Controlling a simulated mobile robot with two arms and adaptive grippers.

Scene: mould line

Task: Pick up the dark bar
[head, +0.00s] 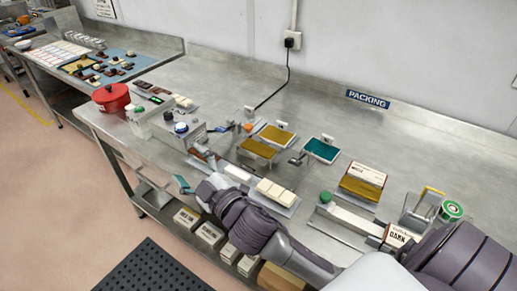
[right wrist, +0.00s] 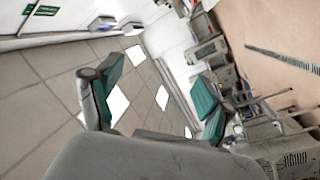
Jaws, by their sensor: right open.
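Several small dark brown and pale pieces lie on a blue mat (head: 119,60) on the far left bench. They are too small to tell which one is the dark bar. My right gripper (head: 190,165) is open and empty at the front edge of the packing bench, well apart from those pieces. Its two teal-padded fingers also show spread in the right wrist view (right wrist: 155,95), with nothing between them. That view looks at the ceiling and walls and shows no bar. My left gripper is not in view.
A red pot (head: 111,98) and a grey box with a blue button (head: 181,128) stand at the packing bench's left end. Trays with pale bars (head: 275,191) lie beside my right arm. A green-lidded tin (head: 451,210) stands at right. The bench's back is mostly clear.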

